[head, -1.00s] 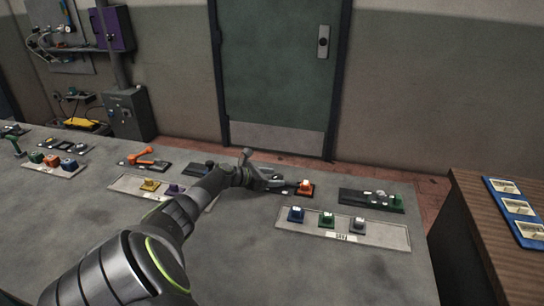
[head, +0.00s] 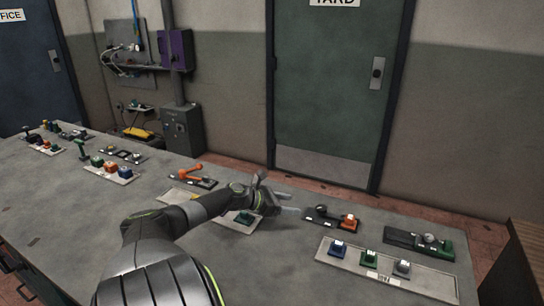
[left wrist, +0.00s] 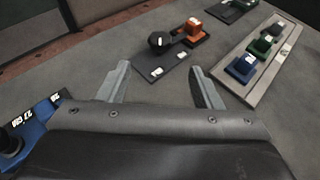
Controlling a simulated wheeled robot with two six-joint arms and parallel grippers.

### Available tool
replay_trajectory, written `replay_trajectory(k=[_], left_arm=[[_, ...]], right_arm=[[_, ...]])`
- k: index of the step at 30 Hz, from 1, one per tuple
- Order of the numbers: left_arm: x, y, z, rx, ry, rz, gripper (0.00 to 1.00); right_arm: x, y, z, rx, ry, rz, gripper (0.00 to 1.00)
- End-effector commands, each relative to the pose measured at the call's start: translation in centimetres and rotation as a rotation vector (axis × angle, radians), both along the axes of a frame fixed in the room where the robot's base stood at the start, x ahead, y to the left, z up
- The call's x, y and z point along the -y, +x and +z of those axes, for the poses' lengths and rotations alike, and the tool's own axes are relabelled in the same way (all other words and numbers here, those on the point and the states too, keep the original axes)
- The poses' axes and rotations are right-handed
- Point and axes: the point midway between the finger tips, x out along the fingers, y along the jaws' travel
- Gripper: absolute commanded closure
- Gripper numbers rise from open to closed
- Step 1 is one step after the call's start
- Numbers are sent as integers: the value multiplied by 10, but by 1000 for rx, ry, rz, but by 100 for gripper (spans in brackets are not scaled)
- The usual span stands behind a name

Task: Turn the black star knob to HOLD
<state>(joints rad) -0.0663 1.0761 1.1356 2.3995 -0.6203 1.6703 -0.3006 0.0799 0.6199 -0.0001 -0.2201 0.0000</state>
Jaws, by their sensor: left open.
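A black knob (head: 321,210) stands on a dark plate with white labels (head: 316,222), beside an orange block (head: 350,222). I take it for the star knob; its lobes and pointer are too small to make out. In the left wrist view the knob (left wrist: 160,41) and orange block (left wrist: 191,33) are ahead of the fingers, and the labelled plate (left wrist: 162,67) lies between and beyond the fingertips. The label words are unreadable. My left gripper (head: 279,195) is open and empty, left of the knob and apart from it. My right gripper is not in view.
A light tray (head: 435,285) holds blue, green and grey blocks in front. A dark plate with a grey knob and green block (head: 446,247) is at the right. A plate with an orange handle (head: 191,173) is to the left. Bare grey tabletop (head: 270,265) lies in front.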

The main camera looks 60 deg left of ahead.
Motion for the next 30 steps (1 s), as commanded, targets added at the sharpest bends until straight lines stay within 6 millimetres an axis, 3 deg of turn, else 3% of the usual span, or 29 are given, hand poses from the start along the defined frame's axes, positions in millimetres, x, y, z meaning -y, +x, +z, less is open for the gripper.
replay_trajectory(k=[6, 12, 30], left_arm=[[-7, -31, 13, -5, 3, -2, 41], [-11, -48, 21, -2, 1, 0, 41], [-13, -53, 23, 1, 1, 0, 41]], right_arm=[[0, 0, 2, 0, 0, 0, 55], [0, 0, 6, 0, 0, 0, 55], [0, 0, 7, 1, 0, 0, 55]])
